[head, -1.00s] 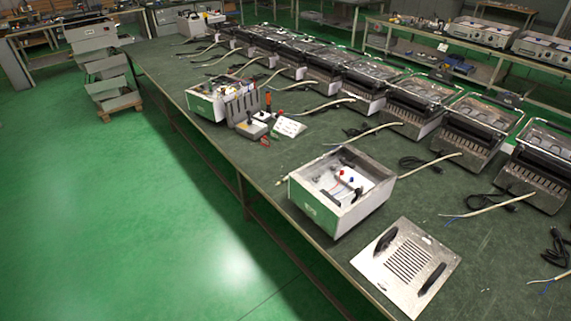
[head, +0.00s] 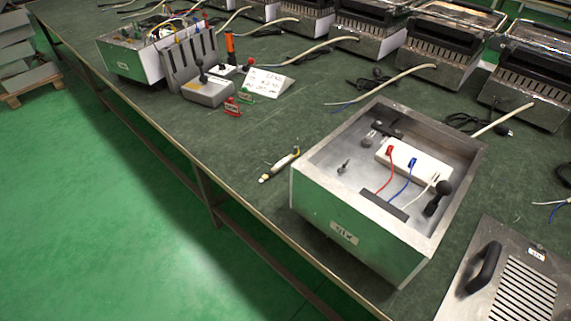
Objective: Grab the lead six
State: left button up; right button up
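Several pale leads lie along the green bench; I cannot read a number six on any of them. One pale lead end (head: 279,165) with a dark and yellow tip lies left of the open metal box (head: 330,212). Inside the box are a white block (head: 414,162), a red wire (head: 386,178) and a blue wire (head: 402,186). Neither of my grippers is in view.
A slotted metal panel (head: 525,290) with a black handle lies at the front right. Bare bench (head: 240,140) lies between.

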aim_at(284, 161)
jog(key=i+j+z, duration=0.1)
jog(key=i+j, duration=0.95)
jog(key=i, duration=0.05)
